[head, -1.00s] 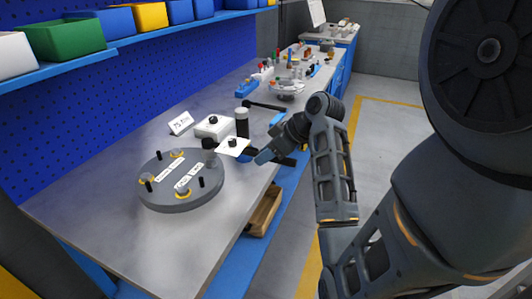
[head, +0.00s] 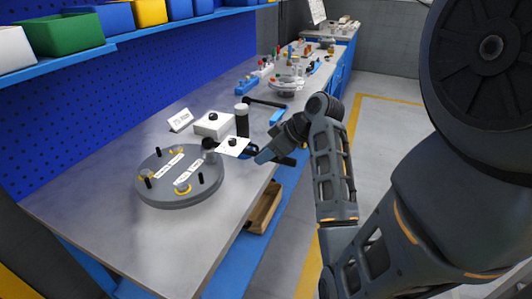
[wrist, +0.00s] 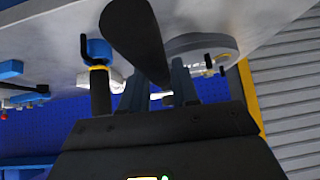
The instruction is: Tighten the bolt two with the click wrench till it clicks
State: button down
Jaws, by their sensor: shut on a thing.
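My gripper (head: 266,154) is shut on a dark tool, which I take to be the click wrench. Its dark bar (wrist: 135,40) rises between the fingers in the wrist view. In the head view a dark round end (head: 209,143) sits at the right rear rim of the grey round flanged shell (head: 180,197). The shell carries yellow-ringed bolts, including a front one (head: 183,188), black upright pegs and white labels. Whether the tool's end is seated on a bolt is unclear, and bolt two cannot be identified.
A white box with a black knob (head: 213,125), a white-topped dark cylinder (head: 242,122) and a small sign (head: 180,120) stand behind the shell. A blue-handled tool (head: 278,116) lies farther back. The front of the bench (head: 120,245) is clear.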

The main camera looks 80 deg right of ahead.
jog(key=shift+f+b, duration=0.35)
jog(key=shift+f, duration=0.25)
jog(key=shift+a, duration=0.1)
jog(key=w+a+m+g+h+p, duration=0.3)
jog(key=w+a+m+h, duration=0.2)
jog(key=a, duration=0.6)
jog(key=w+m, duration=0.2)
jog(key=m, duration=0.1)
jog(key=shift+w+a+f+m, duration=0.15)
jog(key=shift+w+m, duration=0.15)
jog(key=shift+w, duration=0.05)
dwell(2.0)
jog(key=shift+s, duration=0.15)
jog(key=shift+s+d+n, duration=0.5)
jog(key=shift+s+d, duration=0.05)
jog(key=shift+s, duration=0.05)
dwell(0.3)
